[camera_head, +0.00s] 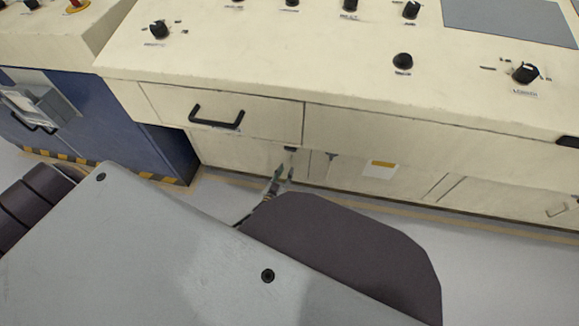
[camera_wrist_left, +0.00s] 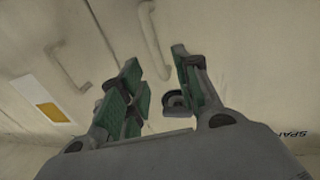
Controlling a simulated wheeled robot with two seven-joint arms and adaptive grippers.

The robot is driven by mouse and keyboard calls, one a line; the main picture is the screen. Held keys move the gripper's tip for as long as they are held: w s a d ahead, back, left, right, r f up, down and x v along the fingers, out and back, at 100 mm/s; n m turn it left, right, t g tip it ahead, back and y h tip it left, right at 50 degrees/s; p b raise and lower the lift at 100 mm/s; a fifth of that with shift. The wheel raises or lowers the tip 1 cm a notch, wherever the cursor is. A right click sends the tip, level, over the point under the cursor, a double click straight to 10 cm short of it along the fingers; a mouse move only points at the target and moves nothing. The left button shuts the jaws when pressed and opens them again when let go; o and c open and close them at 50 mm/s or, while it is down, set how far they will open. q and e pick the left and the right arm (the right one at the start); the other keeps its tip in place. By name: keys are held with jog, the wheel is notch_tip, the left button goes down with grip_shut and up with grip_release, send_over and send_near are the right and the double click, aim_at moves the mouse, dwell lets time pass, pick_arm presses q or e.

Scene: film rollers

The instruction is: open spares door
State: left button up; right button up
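The cream lower cabinet front (camera_head: 235,157) stands under the drawer in the head view. My left gripper (camera_head: 283,173) reaches down in front of it, just below a small dark handle end (camera_head: 290,149). In the left wrist view, my gripper (camera_wrist_left: 155,60) is open, its two green-padded fingers spread apart. A pale bar handle (camera_wrist_left: 153,40) runs between the fingertips; I cannot tell whether they touch it. Dark lettering beginning "SPA" (camera_wrist_left: 291,133) shows at the right edge, cut off. My right gripper is not in view.
A second pale handle (camera_wrist_left: 68,70) lies left of the gripper, near a white and yellow label (camera_wrist_left: 45,98). A drawer with a black handle (camera_head: 216,118) juts out above. A blue cabinet (camera_head: 110,115) stands at left. Grey floor (camera_head: 490,260) is clear at right.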

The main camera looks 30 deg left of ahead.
pick_arm(q)
jog(key=shift+w+a+b, duration=0.15)
jog(key=shift+w+b, duration=0.65)
jog(key=shift+w, duration=1.65)
jog(key=shift+c, duration=0.3)
grip_shut()
